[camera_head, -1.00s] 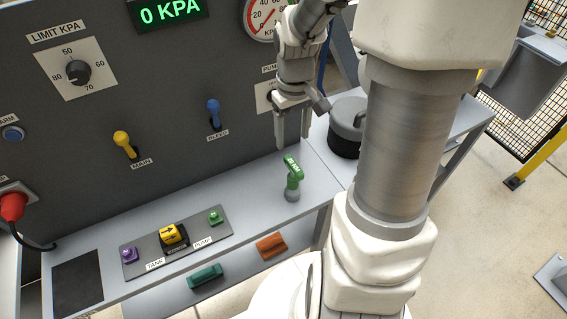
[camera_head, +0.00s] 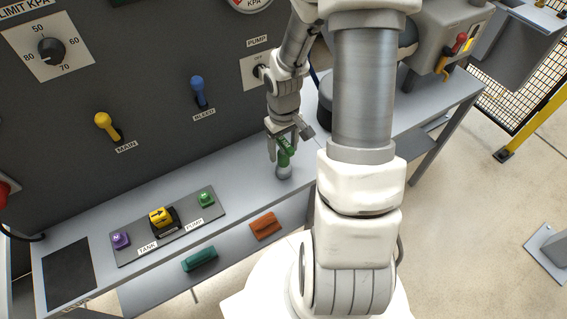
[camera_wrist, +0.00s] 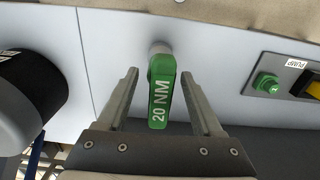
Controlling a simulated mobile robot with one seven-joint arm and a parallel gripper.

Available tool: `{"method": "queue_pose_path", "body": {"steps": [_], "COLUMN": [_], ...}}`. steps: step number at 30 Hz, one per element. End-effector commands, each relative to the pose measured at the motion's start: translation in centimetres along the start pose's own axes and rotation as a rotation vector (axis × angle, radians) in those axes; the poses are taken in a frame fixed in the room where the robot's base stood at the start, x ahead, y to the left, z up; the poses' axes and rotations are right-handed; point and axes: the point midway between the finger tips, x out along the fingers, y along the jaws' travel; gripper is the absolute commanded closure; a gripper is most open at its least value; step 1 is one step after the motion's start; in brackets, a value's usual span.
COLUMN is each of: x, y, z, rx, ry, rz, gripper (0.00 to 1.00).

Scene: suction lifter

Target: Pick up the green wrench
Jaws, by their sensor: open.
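The green wrench (camera_head: 285,157) stands upright on a grey round base on the bench shelf, below the panel's pump switch. In the wrist view its green head (camera_wrist: 161,100) reads "20 NM". My gripper (camera_head: 285,150) is down at the wrench. In the wrist view the two fingers of my gripper (camera_wrist: 163,98) are open, one on each side of the green head, with a visible gap to both. The fingers partly cover the wrench in the head view.
An orange handle (camera_head: 264,226) and a teal handle (camera_head: 199,259) are on the lower front. A dark round canister (camera_wrist: 20,95) is close beside my gripper.

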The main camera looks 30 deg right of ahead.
Motion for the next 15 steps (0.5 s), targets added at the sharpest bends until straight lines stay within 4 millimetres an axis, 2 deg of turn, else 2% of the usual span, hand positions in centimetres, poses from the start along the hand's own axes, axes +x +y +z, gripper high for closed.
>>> {"method": "queue_pose_path", "body": {"steps": [3, 10, 15], "x": [0.87, 0.89, 0.88], "y": [-0.04, -0.01, -0.01], "z": [-0.01, -0.02, -0.02], "rx": [0.001, 0.001, 0.001], "ry": [0.000, 0.001, 0.001], "rz": [0.000, 0.000, 0.000], "gripper": [0.33, 0.33, 0.63]}}
